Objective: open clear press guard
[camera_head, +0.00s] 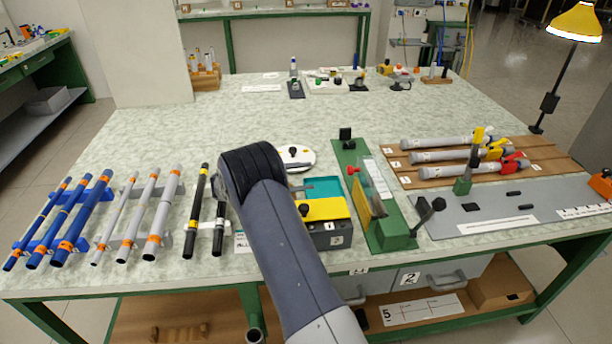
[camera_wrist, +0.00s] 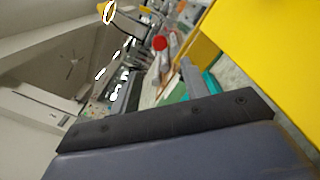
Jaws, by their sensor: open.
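The press has a green base (camera_head: 384,234) right of the middle of the table. Its clear guard (camera_head: 377,180) stands tilted over the base, with a red knob (camera_head: 353,170) on its left side. The red knob also shows in the wrist view (camera_wrist: 160,42), ahead of my gripper (camera_wrist: 162,67). My gripper's grey fingers are apart, with nothing between them, and the knob lies beyond their tips. In the head view, my arm hides most of the gripper; a grey finger shows left of the press, over the teal tray (camera_head: 330,186).
A yellow-topped box (camera_head: 322,209) stands close left of the press, and a yellow surface (camera_wrist: 275,50) is near in the wrist view. Rod racks fill the left.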

